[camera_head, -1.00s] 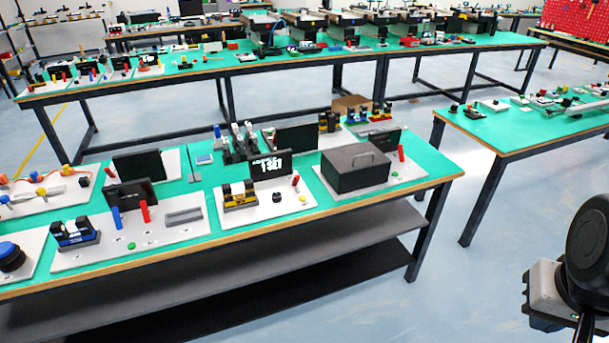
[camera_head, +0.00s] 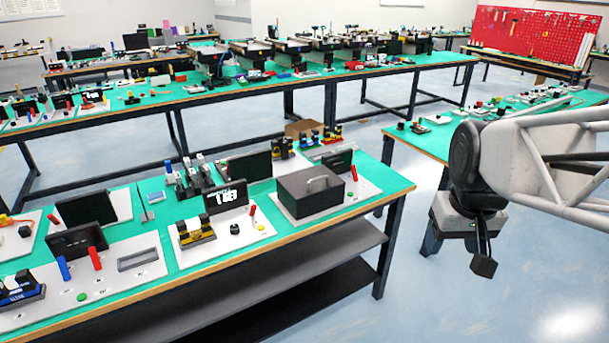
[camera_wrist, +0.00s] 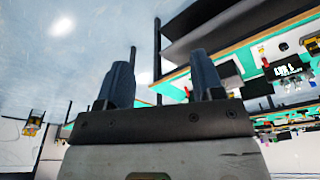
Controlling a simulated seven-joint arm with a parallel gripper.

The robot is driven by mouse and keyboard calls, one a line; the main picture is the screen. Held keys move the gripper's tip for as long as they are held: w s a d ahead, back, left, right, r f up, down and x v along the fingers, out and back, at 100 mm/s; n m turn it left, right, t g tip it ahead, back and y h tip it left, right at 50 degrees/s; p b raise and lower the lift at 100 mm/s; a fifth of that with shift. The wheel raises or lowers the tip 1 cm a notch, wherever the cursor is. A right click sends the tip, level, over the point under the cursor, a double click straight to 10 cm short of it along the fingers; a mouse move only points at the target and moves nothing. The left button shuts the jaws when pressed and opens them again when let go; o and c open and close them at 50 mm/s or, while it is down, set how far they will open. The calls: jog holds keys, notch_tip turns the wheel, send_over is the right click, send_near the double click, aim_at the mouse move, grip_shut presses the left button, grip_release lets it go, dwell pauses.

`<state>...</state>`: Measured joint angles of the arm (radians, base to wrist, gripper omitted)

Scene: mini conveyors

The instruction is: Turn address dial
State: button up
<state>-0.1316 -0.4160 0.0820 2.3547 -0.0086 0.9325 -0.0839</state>
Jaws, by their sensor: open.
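A small black dial (camera_head: 235,229) sits on a white panel (camera_head: 262,232) on the near green-topped table. Behind it stands a black display (camera_head: 228,195) with white characters that I cannot read surely. In the head view my arm's end is at the right.
On the same panel are a yellow-and-black block (camera_head: 196,234) and a red lever (camera_head: 252,210). A black lidded box (camera_head: 309,193) stands to the right. The near table's edge (camera_head: 300,230) faces open floor. Another green-topped table (camera_head: 430,142) lies behind my arm.

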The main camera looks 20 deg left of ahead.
jog(key=w+a+n, duration=0.3)
jog(key=w+a, duration=0.8)
jog(key=w, duration=0.1)
jog(key=n+g, duration=0.2)
jog(key=n, duration=0.7)
send_over(234, 226)
jog(key=f, duration=2.4)
jog(key=shift+d, duration=0.4)
jog(key=shift+a+f, duration=0.3)
jog(key=shift+a, duration=0.05)
jog(key=shift+f, duration=0.15)
jog(key=shift+f, duration=3.75)
